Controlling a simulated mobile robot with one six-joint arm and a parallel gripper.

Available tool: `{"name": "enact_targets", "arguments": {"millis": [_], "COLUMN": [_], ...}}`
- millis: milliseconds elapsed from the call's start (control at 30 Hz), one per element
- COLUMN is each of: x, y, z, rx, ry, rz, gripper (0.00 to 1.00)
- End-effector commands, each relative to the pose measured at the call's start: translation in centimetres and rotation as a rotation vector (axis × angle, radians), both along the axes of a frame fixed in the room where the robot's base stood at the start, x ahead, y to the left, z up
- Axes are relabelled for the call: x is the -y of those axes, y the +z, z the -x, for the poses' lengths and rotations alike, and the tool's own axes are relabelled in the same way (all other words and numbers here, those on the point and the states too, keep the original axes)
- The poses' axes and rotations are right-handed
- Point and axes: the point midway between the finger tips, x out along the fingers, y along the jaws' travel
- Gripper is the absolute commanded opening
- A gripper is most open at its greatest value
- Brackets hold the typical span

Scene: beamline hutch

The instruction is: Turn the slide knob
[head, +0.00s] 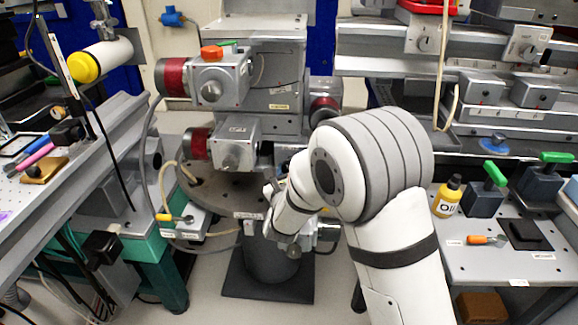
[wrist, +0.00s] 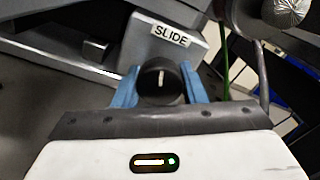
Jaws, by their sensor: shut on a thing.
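The slide knob (wrist: 159,82) is a round black knob with a white line mark, seen in the wrist view just below a white label reading SLIDE (wrist: 170,34). The line on the knob stands close to upright in this view. My gripper (wrist: 160,86) has its two blue fingers on either side of the knob and is shut on it. In the head view my arm reaches down to the stage pedestal, and its white links hide the knob and the fingertips.
A round grey stage plate (head: 205,200) on a dark pedestal (head: 268,262) stands beside my wrist. Cables hang left of it near a small grey box (head: 182,222). A bench at right holds a yellow bottle (head: 447,196) and green-handled blocks. Grey floor is clear in front.

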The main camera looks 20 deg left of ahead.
Motion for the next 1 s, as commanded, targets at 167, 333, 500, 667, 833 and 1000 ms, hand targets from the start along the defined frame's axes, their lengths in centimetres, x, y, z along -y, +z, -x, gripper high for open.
{"name": "enact_targets", "arguments": {"millis": [167, 333, 500, 667, 833, 1000], "x": [-0.04, -0.04, -0.04, -0.04, -0.04, 0.09], "y": [-0.06, -0.07, -0.07, -0.05, -0.04, 0.06], "z": [0.05, 0.05, 0.05, 0.04, 0.03, 0.84], "rx": [0.001, 0.001, 0.001, 0.001, 0.001, 0.000], "ry": [0.002, 0.002, 0.002, 0.001, 0.001, 0.001], "rz": [0.009, 0.008, 0.008, 0.007, 0.007, 0.006], "gripper": [0.15, 0.15, 0.46, 0.59, 0.59, 0.59]}}
